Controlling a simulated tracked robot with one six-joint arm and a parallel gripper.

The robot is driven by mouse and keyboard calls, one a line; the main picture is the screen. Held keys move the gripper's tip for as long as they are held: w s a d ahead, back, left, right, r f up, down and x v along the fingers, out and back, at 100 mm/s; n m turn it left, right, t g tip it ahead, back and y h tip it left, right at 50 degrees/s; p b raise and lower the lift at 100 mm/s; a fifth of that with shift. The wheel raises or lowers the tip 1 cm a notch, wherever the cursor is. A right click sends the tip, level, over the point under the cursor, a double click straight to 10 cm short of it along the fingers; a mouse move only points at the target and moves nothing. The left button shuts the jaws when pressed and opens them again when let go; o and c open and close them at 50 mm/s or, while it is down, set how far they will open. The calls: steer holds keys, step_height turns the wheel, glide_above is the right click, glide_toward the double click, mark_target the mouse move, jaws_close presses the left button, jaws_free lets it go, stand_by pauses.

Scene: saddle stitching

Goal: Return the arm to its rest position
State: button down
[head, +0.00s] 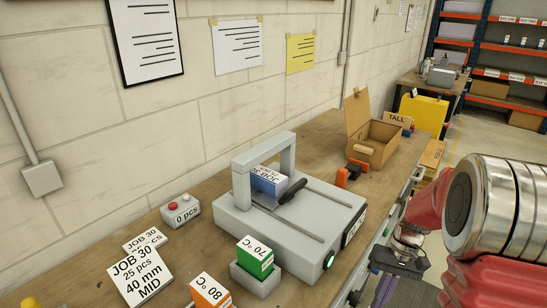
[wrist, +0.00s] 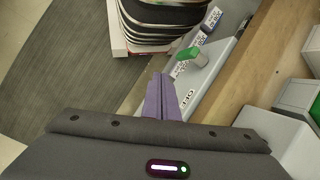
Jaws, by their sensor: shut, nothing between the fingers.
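My gripper (wrist: 160,78) shows in the wrist view as two purple fingers pressed together with nothing between them. In the head view my gripper (head: 381,262) is low at the right, beside the front edge of the wooden bench (head: 212,240) and apart from the things on it. My red and silver arm fills the right side of the head view and hides part of the floor there.
A grey stitching machine (head: 290,235) with a blue-and-white block stands on the bench. Green (head: 255,256) and orange (head: 210,291) blocks are near it. An open cardboard box (head: 373,138) stands farther back. Floor lies open at the right, before the shelves.

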steer(key=s+a+r+n+t+h, duration=0.1)
steer(key=s+a+r+t, duration=0.3)
steer(key=r, duration=0.6)
steer(key=s+a+r+n+t+h, duration=0.1)
steer(key=s+a+r+t+h, duration=0.1)
steer(key=s+a+r+t, duration=0.3)
steer(key=s+a+r, duration=0.3)
steer(key=r, duration=0.3)
steer(key=shift+s, duration=0.35)
